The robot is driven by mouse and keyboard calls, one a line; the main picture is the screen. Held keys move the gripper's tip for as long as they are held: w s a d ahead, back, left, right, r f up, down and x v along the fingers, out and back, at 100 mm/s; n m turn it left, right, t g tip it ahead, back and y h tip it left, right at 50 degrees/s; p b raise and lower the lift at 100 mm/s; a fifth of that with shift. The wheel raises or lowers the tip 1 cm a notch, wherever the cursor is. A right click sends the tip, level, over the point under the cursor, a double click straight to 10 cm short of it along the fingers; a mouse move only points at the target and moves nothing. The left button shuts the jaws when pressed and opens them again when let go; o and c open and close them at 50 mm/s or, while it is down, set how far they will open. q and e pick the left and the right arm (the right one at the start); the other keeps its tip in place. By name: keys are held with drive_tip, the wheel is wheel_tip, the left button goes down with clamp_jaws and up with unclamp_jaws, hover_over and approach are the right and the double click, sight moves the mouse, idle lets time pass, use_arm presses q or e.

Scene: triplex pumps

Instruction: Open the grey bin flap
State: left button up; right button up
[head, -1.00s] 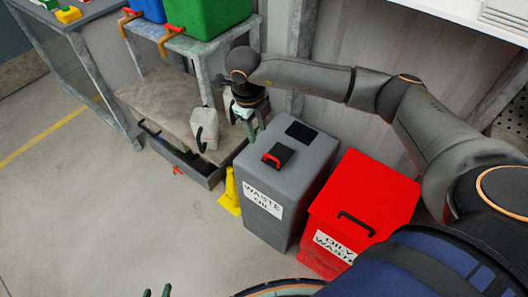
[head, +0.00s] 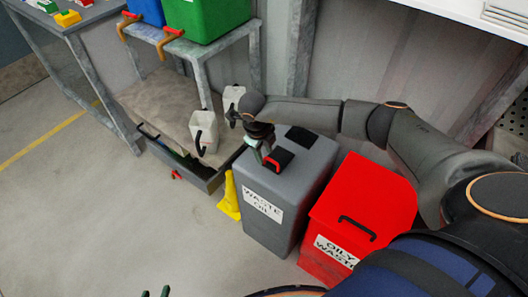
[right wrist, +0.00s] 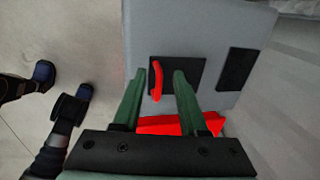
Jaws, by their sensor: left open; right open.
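The grey waste oil bin (head: 268,215) stands on the floor, with a white label on its front. On its top is a black flap (head: 284,153) with a red handle (head: 271,164); the flap looks shut. My right gripper (head: 266,156) is open at the flap, beside the red handle. In the right wrist view, its green fingers (right wrist: 156,85) reach over the black flap (right wrist: 185,74), with the red handle (right wrist: 156,80) showing between the fingertips. I cannot tell whether they touch it. My left gripper (head: 155,292) shows only its fingertips at the bottom edge, open and empty.
A red oily waste bin (head: 362,208) stands close to the right of the grey bin. A yellow object (head: 230,198) is on the floor at its left. A shelf bench (head: 165,105) with two white jugs is behind. Floor at left is clear.

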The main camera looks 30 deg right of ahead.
clamp_jaws()
idle(0.3)
idle(1.1)
